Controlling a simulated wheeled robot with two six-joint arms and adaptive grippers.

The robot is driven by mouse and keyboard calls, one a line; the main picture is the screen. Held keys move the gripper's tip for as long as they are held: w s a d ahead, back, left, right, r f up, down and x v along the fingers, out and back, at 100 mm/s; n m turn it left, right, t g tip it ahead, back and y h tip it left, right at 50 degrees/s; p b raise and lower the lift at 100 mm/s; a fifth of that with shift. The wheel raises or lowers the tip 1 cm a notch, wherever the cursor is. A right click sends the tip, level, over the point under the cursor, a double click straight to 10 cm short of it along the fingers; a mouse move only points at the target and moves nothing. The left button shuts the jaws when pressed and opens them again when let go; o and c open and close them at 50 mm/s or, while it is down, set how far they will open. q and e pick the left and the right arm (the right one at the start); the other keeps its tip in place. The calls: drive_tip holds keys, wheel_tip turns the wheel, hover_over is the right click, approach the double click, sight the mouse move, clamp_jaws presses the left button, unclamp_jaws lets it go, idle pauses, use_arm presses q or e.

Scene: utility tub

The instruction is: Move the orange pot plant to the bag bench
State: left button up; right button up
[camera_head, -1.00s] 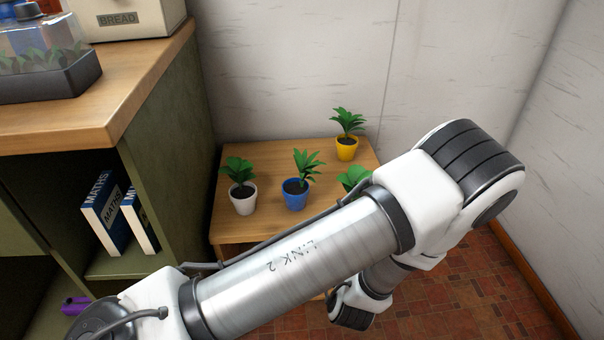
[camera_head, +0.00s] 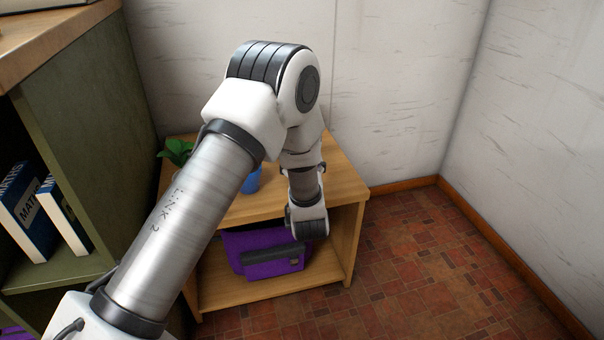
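No orange pot plant can be made out in the head view now. A wooden bench (camera_head: 345,190) with a purple bag (camera_head: 245,242) on its lower shelf stands at the centre. On its top, a blue pot (camera_head: 252,181) shows partly beside my arm, and green leaves of another plant (camera_head: 177,152) show to the left. My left arm comes in from the lower left and crosses in front of the bench, hiding much of its top. Its wrist hangs before the bench's right part. Neither gripper can be seen.
A green shelf unit (camera_head: 85,95) with a wooden top and books (camera_head: 28,218) stands close on the left. White walls meet in the corner behind. The red tiled floor (camera_head: 420,270) right of the bench is clear.

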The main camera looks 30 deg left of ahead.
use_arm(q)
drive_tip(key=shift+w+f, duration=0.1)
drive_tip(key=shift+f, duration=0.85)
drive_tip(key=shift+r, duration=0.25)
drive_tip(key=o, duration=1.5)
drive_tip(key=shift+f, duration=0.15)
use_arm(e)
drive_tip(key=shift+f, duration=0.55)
